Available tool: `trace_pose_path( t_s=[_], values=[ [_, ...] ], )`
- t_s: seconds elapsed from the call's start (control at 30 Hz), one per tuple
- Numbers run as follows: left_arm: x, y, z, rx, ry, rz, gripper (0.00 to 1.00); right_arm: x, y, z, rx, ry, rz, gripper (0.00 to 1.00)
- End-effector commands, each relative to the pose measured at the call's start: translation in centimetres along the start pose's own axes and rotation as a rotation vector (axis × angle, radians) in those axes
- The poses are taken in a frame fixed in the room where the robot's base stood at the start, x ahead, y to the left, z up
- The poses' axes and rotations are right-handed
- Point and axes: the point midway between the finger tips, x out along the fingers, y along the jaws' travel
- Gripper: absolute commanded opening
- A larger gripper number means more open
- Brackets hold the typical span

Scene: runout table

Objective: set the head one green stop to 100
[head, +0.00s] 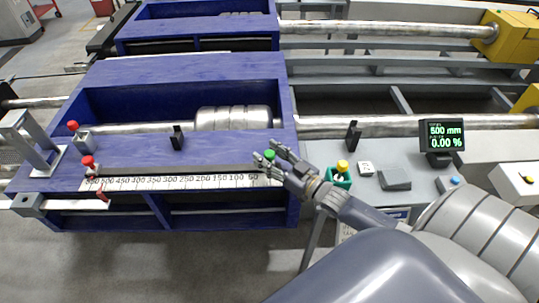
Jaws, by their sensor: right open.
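The head one green stop (270,154) shows as a green knob at the right end of the white scale (180,182), to the right of the 50 mark. The stop's body below the knob is largely hidden. My left gripper is not in view.
Red-knobbed stops (88,162) stand at the left end of the blue frame (150,150). A black post (178,137) rises behind the scale. A display (442,134) reads 500 mm and 0.00 %.

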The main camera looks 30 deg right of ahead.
Motion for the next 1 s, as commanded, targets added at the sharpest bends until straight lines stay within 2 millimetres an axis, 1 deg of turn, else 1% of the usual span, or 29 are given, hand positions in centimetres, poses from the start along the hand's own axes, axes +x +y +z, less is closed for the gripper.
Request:
trace_pose_path(
  t_s=[0.1, 0.13, 0.33, 0.47, 0.57, 0.67, 0.83, 0.9, 1.0],
  values=[
    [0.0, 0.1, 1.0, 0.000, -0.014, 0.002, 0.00, 0.0, 0.0, 0.0, 0.000, 0.000, 0.000, 0.48],
    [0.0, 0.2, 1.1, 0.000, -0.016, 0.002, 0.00, 0.0, 0.0, 0.0, 0.000, 0.000, 0.000, 0.45],
    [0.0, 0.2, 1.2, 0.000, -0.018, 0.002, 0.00, 0.0, 0.0, 0.0, 0.000, 0.000, 0.000, 0.00],
    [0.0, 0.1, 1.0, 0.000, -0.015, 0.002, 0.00, 0.0, 0.0, 0.0, 0.000, 0.001, 0.000, 0.00],
    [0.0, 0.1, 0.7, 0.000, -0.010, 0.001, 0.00, 0.6, -0.6, 0.0, 0.002, 0.003, 0.001, 0.00],
    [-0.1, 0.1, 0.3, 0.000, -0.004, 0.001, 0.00, 2.1, -2.1, -0.1, 0.007, 0.006, 0.001, 0.00],
    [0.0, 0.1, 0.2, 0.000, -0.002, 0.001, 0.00, 5.1, -5.1, 0.0, 0.006, 0.005, 0.002, 0.00],
    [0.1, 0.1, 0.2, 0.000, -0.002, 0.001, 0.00, 6.1, -6.0, 0.0, 0.006, 0.004, 0.001, 0.00],
    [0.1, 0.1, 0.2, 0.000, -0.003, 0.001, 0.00, 6.8, -6.9, 0.0, 0.002, 0.002, 0.000, 0.00]
  ],
)
